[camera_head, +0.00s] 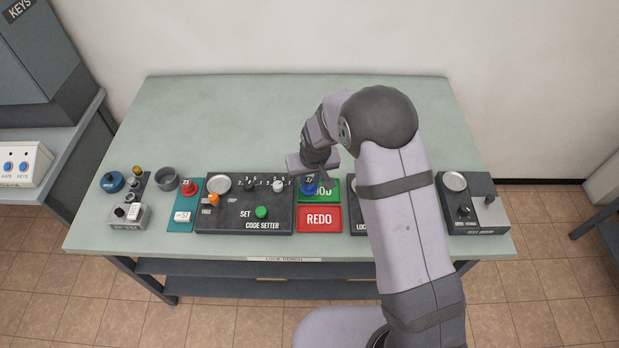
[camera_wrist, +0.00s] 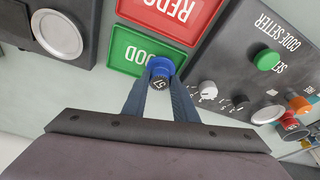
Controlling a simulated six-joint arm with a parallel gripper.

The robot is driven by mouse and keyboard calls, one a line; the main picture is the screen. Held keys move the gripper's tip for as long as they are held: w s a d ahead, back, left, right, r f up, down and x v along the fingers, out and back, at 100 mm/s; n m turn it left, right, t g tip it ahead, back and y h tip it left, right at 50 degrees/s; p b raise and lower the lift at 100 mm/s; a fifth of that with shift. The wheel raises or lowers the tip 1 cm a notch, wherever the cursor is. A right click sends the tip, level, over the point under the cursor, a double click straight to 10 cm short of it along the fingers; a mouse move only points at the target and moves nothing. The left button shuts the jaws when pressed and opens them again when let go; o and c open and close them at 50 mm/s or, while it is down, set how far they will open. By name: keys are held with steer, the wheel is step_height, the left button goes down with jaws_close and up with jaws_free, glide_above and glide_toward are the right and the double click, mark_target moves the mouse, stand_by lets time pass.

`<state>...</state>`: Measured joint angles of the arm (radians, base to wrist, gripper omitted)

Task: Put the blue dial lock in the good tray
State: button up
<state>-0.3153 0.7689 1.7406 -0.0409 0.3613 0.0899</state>
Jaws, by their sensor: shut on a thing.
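The blue dial lock (camera_wrist: 161,68) has a blue body and a dark, numbered face. My gripper (camera_wrist: 161,82) is shut on it, with one finger on each side. In the head view the lock (camera_head: 309,188) shows below my wrist, at the left part of the good tray. The good tray (camera_wrist: 124,52) is a green rectangle with white lettering; in the head view the tray (camera_head: 332,197) is partly covered by the lock and my arm. I cannot tell whether the lock touches the tray floor or hangs just above it.
The red REDO tray (camera_head: 319,219) adjoins the good tray. The code setter panel (camera_head: 240,222), with knobs and a green button, stands at left. Another blue round thing (camera_head: 111,182) and a red lock (camera_head: 188,187) lie farther left. The table's back (camera_head: 230,115) is clear.

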steer(key=shift+f+b, duration=0.45)
steer(key=shift+f, duration=0.25)
steer(key=o, duration=1.4)
steer(key=shift+r, duration=0.1)
steer(key=shift+r+p, duration=2.25)
steer(key=shift+r, duration=0.7)
